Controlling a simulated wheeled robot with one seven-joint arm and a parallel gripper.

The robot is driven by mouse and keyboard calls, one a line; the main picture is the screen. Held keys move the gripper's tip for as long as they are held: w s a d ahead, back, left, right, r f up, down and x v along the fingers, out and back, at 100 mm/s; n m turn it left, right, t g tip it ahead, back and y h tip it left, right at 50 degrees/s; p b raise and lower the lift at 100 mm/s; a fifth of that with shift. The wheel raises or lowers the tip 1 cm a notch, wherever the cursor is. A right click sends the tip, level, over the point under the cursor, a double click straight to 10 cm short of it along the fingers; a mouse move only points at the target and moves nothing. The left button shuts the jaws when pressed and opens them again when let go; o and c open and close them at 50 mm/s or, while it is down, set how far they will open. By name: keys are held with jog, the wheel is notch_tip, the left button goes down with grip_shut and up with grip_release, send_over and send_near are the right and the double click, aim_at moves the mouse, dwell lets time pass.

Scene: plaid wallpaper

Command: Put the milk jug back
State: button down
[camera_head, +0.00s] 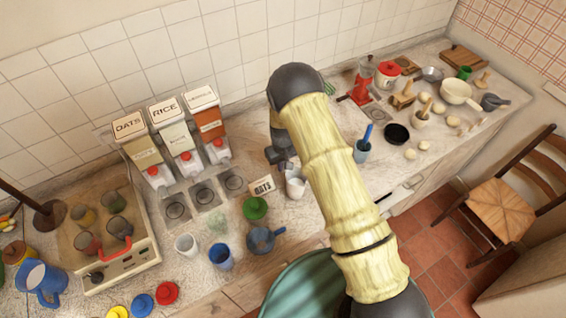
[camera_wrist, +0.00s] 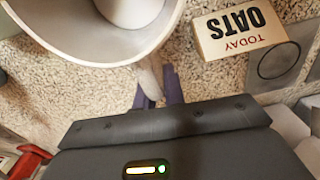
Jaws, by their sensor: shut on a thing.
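The white milk jug (camera_head: 296,185) is on or just above the counter, left of my arm, beside the oats card. In the wrist view its wide pale rim (camera_wrist: 75,42) fills the upper left. My gripper (camera_head: 284,163) is at its far side; in the wrist view the purple fingers (camera_wrist: 160,92) are shut on its pale handle. I cannot tell whether the jug's base touches the counter. My arm hides part of the counter to its right.
The oats card (camera_head: 262,187) stands close by. A green bowl (camera_head: 254,208), blue pan (camera_head: 263,239), and white and blue cups crowd the front. Dispensers (camera_head: 170,140) stand left, with round pads below.

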jog(key=shift+f, duration=0.15)
jog(key=c, duration=1.5)
grip_release()
jog(key=shift+r, duration=0.2)
notch_tip(320, 180, up, 12)
jog(key=b, duration=0.5)
jog(key=shift+f, duration=0.1)
